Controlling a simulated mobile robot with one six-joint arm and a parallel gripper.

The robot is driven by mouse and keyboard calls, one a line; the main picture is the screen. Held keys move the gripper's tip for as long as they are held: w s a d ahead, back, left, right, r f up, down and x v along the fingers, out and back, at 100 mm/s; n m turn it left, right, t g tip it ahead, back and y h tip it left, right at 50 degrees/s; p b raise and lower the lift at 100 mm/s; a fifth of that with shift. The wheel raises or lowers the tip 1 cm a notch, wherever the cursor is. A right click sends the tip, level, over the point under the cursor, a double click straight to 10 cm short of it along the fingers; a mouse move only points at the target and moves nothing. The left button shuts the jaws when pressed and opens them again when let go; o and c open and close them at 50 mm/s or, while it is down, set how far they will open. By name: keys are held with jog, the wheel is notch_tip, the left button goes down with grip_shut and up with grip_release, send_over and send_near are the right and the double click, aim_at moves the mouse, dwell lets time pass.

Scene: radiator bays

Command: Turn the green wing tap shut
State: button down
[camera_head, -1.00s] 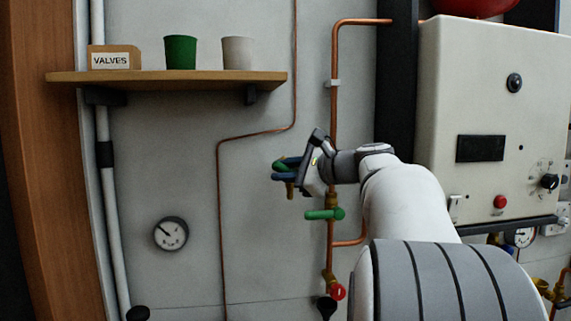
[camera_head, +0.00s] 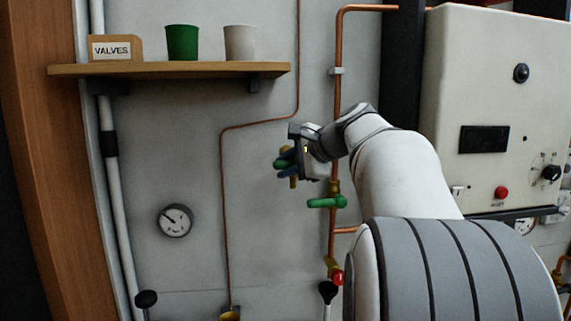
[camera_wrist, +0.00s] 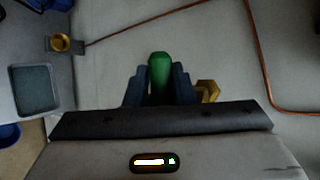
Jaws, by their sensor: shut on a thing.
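The green wing tap (camera_wrist: 160,72) shows in the wrist view as a rounded green handle between my two blue fingers, with a brass part (camera_wrist: 208,91) beside it at the right. In the head view its green end (camera_head: 280,163) pokes out at my fingertips, with brass showing above and below. My gripper (camera_head: 287,161) is shut on the green handle; it also shows in the wrist view (camera_wrist: 160,82). My fingers hide most of the tap's body, so its exact angle is hard to tell.
Another green lever (camera_head: 326,202) sits on the copper pipe (camera_head: 336,110) just below my gripper. A red tap (camera_head: 337,278) is lower down. A shelf (camera_head: 170,70) with pots hangs above left. A gauge (camera_head: 175,220) is at left. A boiler panel (camera_head: 480,90) stands at right.

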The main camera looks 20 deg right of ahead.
jog(key=shift+d+f, duration=0.1)
jog(key=c, duration=1.4)
grip_release()
jog(key=shift+d, duration=0.15)
jog(key=shift+o, duration=1)
jog(key=shift+w, duration=0.1)
jog(key=b+v, duration=0.1)
jog(key=v, duration=0.6)
jog(key=shift+s+r+b, duration=0.25)
jog(key=shift+s+b, duration=0.05)
jog(key=shift+s, duration=0.05)
